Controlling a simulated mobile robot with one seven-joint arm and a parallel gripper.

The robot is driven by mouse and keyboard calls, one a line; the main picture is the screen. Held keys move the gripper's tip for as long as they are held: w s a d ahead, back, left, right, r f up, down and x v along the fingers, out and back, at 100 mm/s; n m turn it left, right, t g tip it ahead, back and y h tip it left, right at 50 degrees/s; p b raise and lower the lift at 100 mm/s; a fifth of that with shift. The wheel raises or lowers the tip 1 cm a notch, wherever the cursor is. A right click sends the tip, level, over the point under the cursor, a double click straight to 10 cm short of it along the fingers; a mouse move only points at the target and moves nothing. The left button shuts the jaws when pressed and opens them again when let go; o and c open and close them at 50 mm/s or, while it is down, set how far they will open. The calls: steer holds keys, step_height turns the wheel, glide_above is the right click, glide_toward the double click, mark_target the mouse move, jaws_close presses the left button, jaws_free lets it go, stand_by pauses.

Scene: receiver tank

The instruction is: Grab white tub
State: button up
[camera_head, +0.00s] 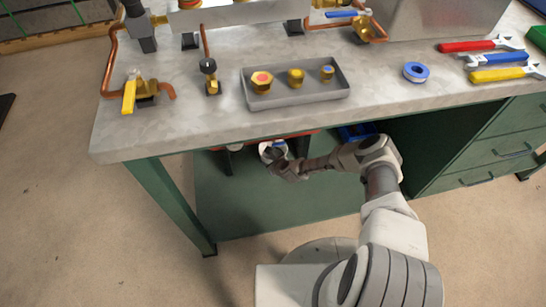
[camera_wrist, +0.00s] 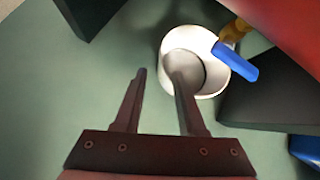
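The white tub (camera_wrist: 188,38) stands open-topped on the green shelf under the bench, seen from above in the wrist view. In the head view the tub (camera_head: 266,147) shows only in part, under the bench edge and beside my gripper (camera_head: 286,168). In the wrist view my gripper (camera_wrist: 160,74) is open with nothing between its fingers. The right fingertip overlaps the tub's opening in the picture; the left fingertip is outside it, to the left. Whether the right finger is inside the tub or above it, I cannot tell.
A blue-handled valve (camera_wrist: 236,62) overlaps the tub's right rim. A red body (camera_wrist: 292,25) is at upper right, and a dark block (camera_wrist: 265,105) stands right of the tub. Another dark block (camera_wrist: 88,14) is at upper left. The green shelf (camera_wrist: 55,85) is clear on the left.

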mark_target(264, 159)
steer(key=shift+w+r+b+x, duration=0.1)
steer(key=shift+b+x, duration=0.7)
steer(key=shift+x, duration=0.55)
steer(key=shift+w+r+b+x, duration=0.1)
steer(key=shift+b+x, duration=0.65)
steer(key=shift+x, duration=0.65)
steer(key=shift+r, duration=0.1)
jaws_close()
